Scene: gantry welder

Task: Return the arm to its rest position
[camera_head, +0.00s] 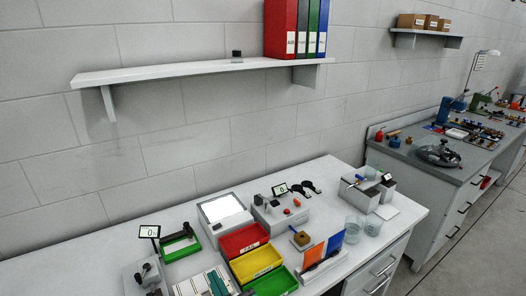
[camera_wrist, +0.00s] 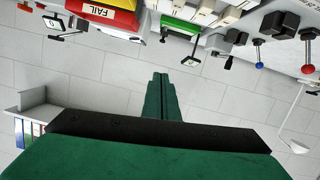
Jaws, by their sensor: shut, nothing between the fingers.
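My gripper (camera_wrist: 161,84) shows in the wrist view, a green body with a dark crossbar and two narrow green fingers. The fingers are together and hold nothing. Behind them is the grey block wall, and the picture is upside down, with the bench at the top. The gripper is apart from everything on the bench in that view. No part of my arm shows in the head view, so its full pose is hidden.
The white bench (camera_head: 105,262) carries a red FAIL bin (camera_head: 243,240), a yellow bin (camera_head: 256,262), green bins and several instruments. A wall shelf (camera_head: 190,72) holds binders (camera_head: 297,28); it also shows in the wrist view (camera_wrist: 32,99). A second workbench (camera_head: 420,165) stands right, with bare floor beside it.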

